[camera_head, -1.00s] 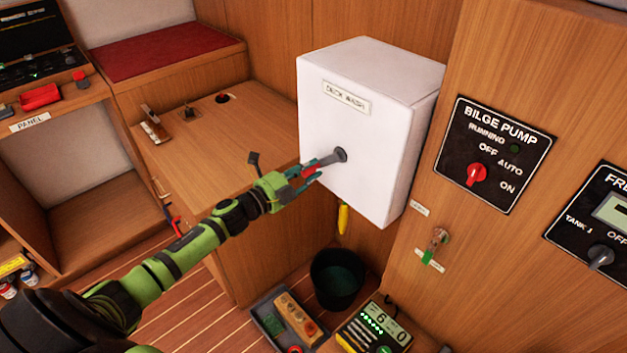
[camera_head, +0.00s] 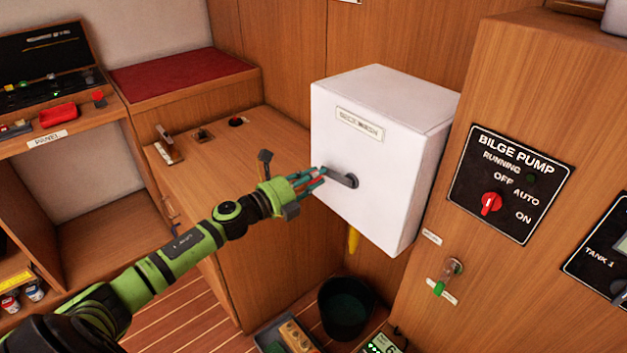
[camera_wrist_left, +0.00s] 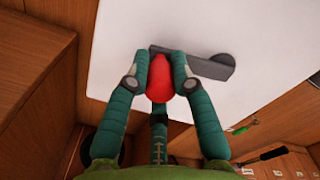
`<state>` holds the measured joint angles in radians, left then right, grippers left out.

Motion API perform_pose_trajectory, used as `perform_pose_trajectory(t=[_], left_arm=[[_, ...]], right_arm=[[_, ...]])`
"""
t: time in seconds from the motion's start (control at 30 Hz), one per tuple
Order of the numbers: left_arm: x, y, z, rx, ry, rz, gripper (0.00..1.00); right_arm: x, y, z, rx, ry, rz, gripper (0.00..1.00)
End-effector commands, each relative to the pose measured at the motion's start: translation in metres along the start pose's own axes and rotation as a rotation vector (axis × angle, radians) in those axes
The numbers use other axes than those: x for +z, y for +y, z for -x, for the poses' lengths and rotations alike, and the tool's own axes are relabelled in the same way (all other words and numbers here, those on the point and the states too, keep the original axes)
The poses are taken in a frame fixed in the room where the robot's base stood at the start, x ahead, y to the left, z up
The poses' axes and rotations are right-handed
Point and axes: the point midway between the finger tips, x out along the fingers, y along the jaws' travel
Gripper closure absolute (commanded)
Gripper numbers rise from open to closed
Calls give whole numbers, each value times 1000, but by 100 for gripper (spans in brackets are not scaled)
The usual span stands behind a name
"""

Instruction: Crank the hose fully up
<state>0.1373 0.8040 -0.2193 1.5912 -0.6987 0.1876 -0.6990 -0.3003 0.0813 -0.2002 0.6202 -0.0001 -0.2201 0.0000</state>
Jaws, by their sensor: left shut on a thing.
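The white hose box (camera_head: 375,165) with a worn label plate hangs on the wooden wall. A dark grey crank arm (camera_head: 343,179) is on its front face and points left from its hub. My left gripper (camera_head: 318,176) is shut on the crank's red knob, which shows clearly between the fingers in the left wrist view (camera_wrist_left: 160,78). There the crank arm (camera_wrist_left: 205,66) runs from behind the knob to its hub at the right. The yellow hose end (camera_head: 353,239) hangs just below the box. My right gripper is not in view.
A black bucket (camera_head: 345,306) stands on the floor below the box. The bilge pump panel (camera_head: 508,183) and a small green-tipped valve (camera_head: 446,279) are on the wood at the right. A wooden counter (camera_head: 215,165) lies behind my left arm.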

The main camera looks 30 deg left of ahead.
Motion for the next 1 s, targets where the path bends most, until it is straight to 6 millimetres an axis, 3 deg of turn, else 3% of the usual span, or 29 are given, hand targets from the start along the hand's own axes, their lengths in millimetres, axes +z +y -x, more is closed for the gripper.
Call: perform_pose_trajectory(t=[0.03, 0.43, 0.47, 0.5, 0.87, 1.0], left_arm=[[9, -4, -1, -4, -15, -5, 100], [9, -5, -1, -6, -15, -9, 100], [9, -5, -1, -6, -15, -9, 68], [9, -5, -1, -6, -15, -9, 52], [4, -2, 0, -3, -6, -8, 51], [2, -1, 10, 0, -4, -7, 51]], right_arm=[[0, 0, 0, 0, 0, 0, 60], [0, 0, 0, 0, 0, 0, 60], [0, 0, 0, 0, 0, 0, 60], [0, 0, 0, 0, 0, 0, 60], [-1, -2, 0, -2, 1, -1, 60], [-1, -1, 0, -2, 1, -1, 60]])
